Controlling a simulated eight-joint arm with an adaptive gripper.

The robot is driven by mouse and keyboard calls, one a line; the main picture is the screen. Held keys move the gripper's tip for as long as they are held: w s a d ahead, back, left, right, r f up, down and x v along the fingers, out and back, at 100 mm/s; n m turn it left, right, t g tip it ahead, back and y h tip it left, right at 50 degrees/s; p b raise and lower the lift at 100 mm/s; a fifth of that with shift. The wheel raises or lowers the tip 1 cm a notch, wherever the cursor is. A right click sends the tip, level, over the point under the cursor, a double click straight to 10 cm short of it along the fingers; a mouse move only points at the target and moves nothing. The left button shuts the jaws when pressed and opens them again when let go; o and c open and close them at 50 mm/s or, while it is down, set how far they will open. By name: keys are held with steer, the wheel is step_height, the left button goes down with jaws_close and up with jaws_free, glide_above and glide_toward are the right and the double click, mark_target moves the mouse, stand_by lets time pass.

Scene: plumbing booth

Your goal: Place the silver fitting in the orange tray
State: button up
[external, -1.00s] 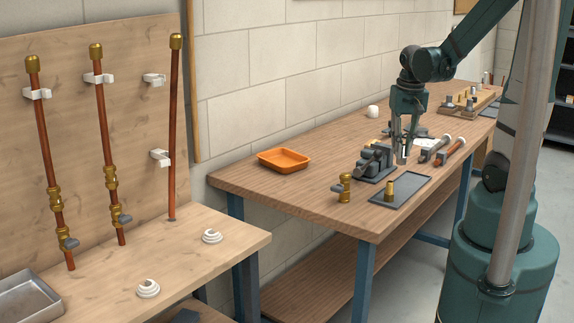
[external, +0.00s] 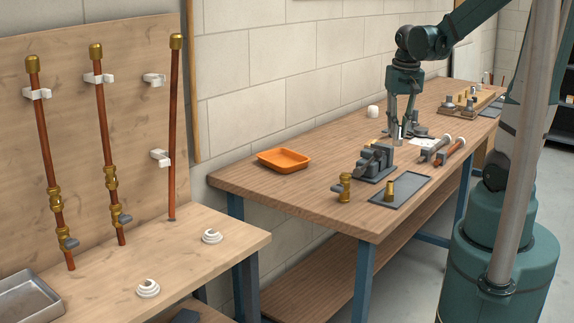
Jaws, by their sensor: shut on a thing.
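My gripper (external: 399,138) points down over the far part of the wooden workbench, just behind the grey vise (external: 376,163). It is shut on the silver fitting (external: 397,132), which shows as a small pale piece between the fingers. The fitting is small and partly hidden by the fingers; I cannot tell its exact height above the bench. The orange tray (external: 284,160) lies on the bench's left end, near the wall, to the left of the vise and my gripper. Its visible inside looks empty.
A brass valve (external: 345,187) stands in front of the vise. Copper pipes with grey tools (external: 442,150) lie right of my gripper. A white roll (external: 373,111) stands behind. Bench around the tray is clear.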

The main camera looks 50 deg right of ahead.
steer(key=w+d+r+p, duration=0.1)
steer(key=w+r, duration=0.2)
steer(key=w, duration=1)
steer(key=n+p, duration=0.3)
steer(key=p, duration=0.1)
glide_above(283, 164)
step_height(283, 164, down, 9)
steer(key=shift+f, duration=3.05)
steer(key=shift+f, duration=0.1)
steer(key=shift+f+b, duration=0.3)
steer(key=shift+f, duration=1.45)
